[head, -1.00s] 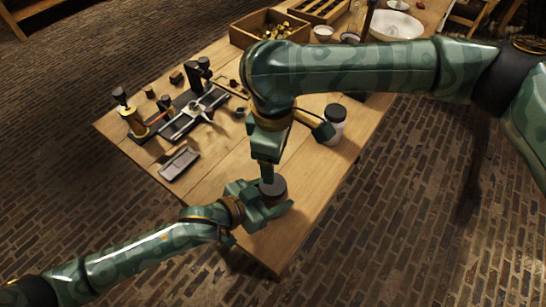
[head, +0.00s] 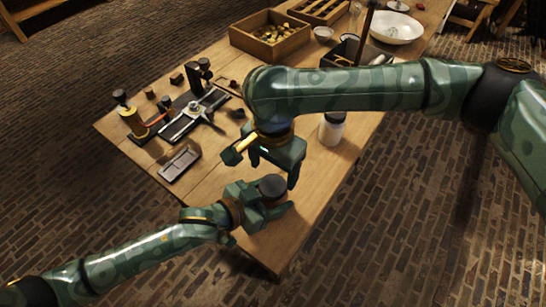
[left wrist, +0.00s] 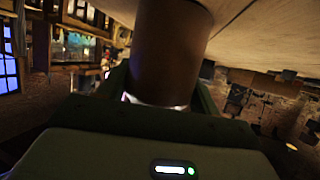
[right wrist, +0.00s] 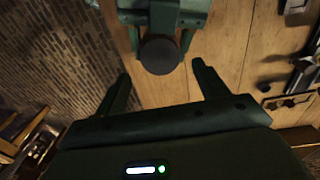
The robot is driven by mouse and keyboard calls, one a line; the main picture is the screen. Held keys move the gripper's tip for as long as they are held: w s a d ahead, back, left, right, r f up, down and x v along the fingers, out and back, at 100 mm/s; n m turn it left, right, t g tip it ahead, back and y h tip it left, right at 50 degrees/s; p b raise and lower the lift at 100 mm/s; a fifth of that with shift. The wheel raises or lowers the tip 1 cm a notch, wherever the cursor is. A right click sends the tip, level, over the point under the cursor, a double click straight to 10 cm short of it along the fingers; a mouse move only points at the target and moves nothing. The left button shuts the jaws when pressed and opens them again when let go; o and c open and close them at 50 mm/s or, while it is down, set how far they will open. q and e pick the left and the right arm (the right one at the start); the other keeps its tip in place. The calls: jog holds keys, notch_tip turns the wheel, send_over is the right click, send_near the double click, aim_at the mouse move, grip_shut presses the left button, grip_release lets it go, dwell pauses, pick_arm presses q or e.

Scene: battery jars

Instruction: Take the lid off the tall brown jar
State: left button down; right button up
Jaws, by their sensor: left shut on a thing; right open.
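The tall brown jar (left wrist: 170,50) is a plain brown cylinder in the left wrist view. My left gripper (head: 272,208) is shut around its body. Its round black lid (head: 272,186) sits on top, just above the left fingers; the jar's body is mostly hidden in the head view. My right gripper (head: 263,170) is open and empty, pointing down above and slightly behind the lid. In the right wrist view the lid (right wrist: 160,55) shows centred ahead of the gap between the open fingers (right wrist: 160,72), apart from them.
A white jar with a dark lid (head: 332,130) stands right of my right gripper. A black metal tool (head: 195,112), a brass cylinder (head: 132,122) and a small grey tray (head: 179,163) lie left. A wooden crate (head: 270,52) stands behind. The table's right edge is close.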

aim_at(273, 185)
notch_tip(273, 185, down, 5)
jog(key=c, duration=1)
jog(key=n, duration=0.6)
jog(key=shift+n, duration=0.4)
jog(key=o, duration=1.1)
jog(key=shift+c, duration=0.2)
jog(key=shift+r, duration=0.1)
